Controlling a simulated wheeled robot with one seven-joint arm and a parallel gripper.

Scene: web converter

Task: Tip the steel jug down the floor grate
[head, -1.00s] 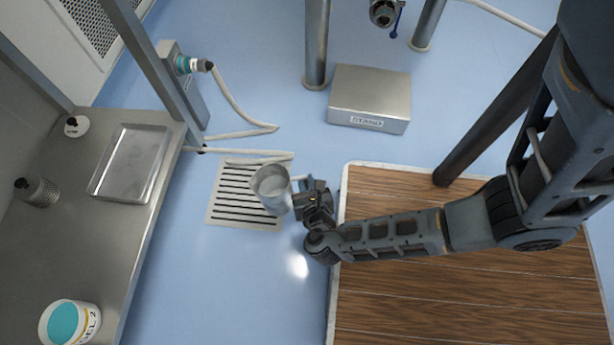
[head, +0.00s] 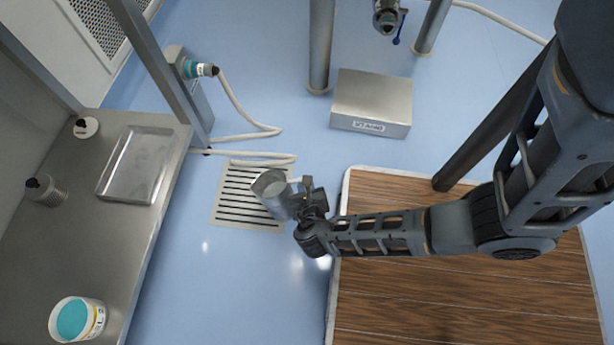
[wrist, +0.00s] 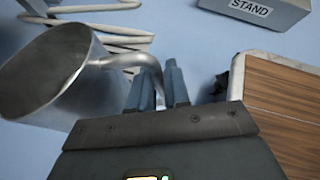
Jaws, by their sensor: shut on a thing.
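The steel jug (head: 277,197) is held over the right part of the floor grate (head: 232,212) in the head view. It is tilted, with its mouth towards the upper left. In the wrist view the jug (wrist: 50,72) shows large at the left, its handle running to my gripper (wrist: 158,82). My gripper (head: 306,195) is shut on the handle, at the right side of the jug. The slotted grate lies in the blue floor, and the jug hides part of its right side. I cannot tell whether liquid is leaving the jug.
A steel bench (head: 62,232) at left bears a tray (head: 135,165) and a teal-filled tub (head: 77,319). A hose (head: 245,115) lies behind the grate. A box marked STAND (head: 371,100) stands further back. A wooden platform (head: 460,290) lies at right.

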